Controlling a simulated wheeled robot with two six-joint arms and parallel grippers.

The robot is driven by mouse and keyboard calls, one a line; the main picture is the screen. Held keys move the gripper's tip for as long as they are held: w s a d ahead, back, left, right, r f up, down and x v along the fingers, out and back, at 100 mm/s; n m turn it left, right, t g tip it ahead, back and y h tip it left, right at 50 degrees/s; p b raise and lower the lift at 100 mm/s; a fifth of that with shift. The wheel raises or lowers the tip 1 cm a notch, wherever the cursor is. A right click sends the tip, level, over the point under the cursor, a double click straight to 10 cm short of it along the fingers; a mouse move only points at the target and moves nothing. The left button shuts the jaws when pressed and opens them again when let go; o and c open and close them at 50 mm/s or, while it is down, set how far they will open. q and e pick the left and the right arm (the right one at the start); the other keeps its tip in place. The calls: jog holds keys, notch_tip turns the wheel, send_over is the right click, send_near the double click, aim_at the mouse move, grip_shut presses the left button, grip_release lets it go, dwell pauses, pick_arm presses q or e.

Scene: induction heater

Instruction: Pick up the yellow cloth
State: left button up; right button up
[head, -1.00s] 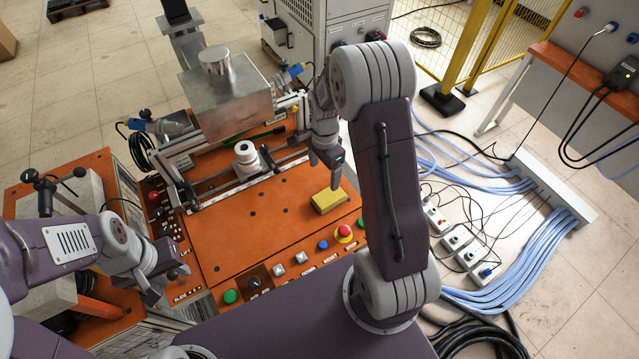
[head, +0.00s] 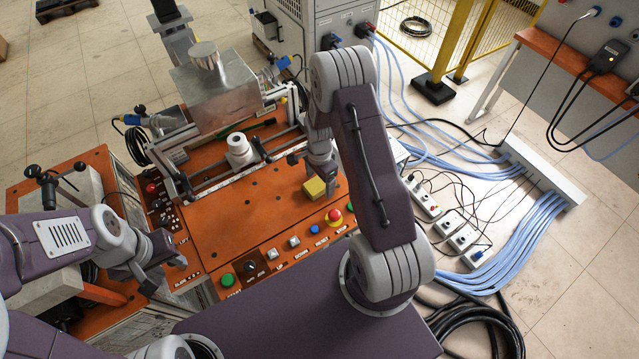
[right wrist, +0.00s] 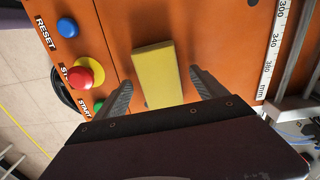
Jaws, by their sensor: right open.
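The yellow cloth (head: 316,188) looks like a small folded block and lies on the orange panel of the heater bench. In the right wrist view the cloth (right wrist: 157,75) lies between the two fingers. My right gripper (right wrist: 160,88) is open, with one finger on each side of the cloth and visible gaps to both. In the head view my right gripper (head: 322,180) points down at the cloth and partly covers its far side. My left gripper (head: 165,285) is at the left edge of the bench, away from the cloth; its jaws are too unclear to judge.
The orange panel (head: 225,220) is mostly clear left of the cloth. A red emergency button (head: 334,215) and a blue button (head: 316,229) sit close in front of it. A metal box (head: 222,95) and a rail frame stand behind.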

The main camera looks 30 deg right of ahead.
aim_at(319, 182)
jog(key=shift+w, duration=0.15)
jog(key=shift+c, duration=1.2)
jog(key=c, duration=1.1)
jog(key=shift+s, duration=0.25)
jog(key=shift+c, duration=0.5)
jog(key=shift+w+r, duration=0.2)
jog(key=shift+r, duration=0.25)
notch_tip(319, 182, up, 3)
jog(key=shift+b, duration=0.65)
jog(key=s+d+r+b, duration=0.1)
jog(key=s+d+r, duration=0.5)
jog(key=s, duration=0.4)
jog(key=shift+d+r+b, duration=0.25)
jog(key=shift+r+b, duration=0.15)
jog(key=shift+r, duration=0.2)
